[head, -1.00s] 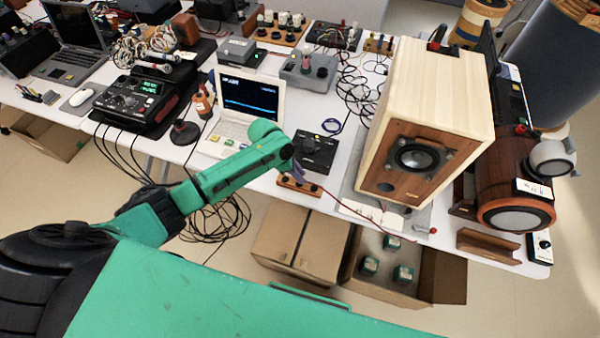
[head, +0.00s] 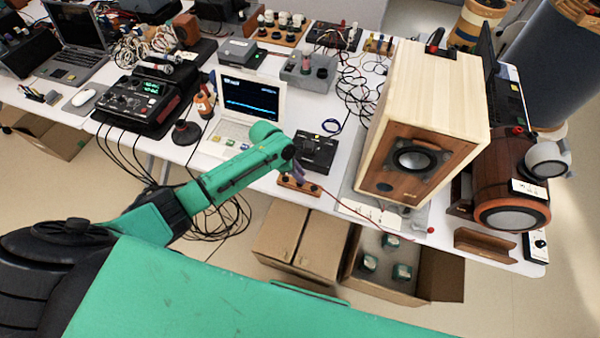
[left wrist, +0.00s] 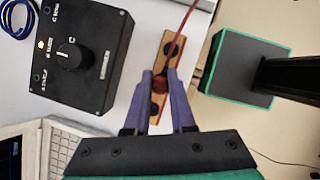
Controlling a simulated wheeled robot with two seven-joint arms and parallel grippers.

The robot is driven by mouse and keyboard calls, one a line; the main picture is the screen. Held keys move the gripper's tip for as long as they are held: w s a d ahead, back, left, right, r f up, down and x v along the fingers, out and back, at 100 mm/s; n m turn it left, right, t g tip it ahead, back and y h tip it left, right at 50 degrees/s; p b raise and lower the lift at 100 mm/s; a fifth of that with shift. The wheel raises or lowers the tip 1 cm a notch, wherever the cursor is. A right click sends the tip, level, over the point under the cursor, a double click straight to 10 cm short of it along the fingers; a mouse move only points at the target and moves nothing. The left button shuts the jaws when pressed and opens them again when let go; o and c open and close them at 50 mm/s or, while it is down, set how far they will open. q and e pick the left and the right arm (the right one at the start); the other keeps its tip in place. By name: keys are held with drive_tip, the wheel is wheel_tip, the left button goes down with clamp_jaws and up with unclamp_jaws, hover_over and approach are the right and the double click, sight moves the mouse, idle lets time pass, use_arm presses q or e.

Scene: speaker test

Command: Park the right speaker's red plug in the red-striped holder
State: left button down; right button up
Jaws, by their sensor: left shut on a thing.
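My left gripper (head: 297,168) is over the front edge of the table, at the small wooden holder (head: 300,186). In the left wrist view its purple fingers (left wrist: 161,82) are closed around a dark red plug (left wrist: 160,86). A thin red cable (left wrist: 183,32) leads away from the plug. The wooden holder (left wrist: 156,108) lies beneath the plug and has dark round sockets. I cannot tell whether the plug is inside a socket or above it. A pale wooden speaker (head: 425,110) stands to the right. My right gripper is not in view.
A black control box (head: 316,152) with a knob sits just behind the holder. A small white laptop (head: 248,108) stands to its left. A barrel-shaped speaker (head: 513,185) is at the far right.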

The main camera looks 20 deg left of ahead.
use_arm(q)
drive_tip(key=shift+f+b, duration=0.5)
drive_tip(key=shift+f, duration=0.35)
drive_tip(key=c, duration=0.7)
unclamp_jaws()
wheel_tip(320, 180, up, 5)
drive_tip(key=p, duration=0.6)
drive_tip(key=shift+r, duration=0.2)
drive_tip(key=shift+r+p, duration=1.1)
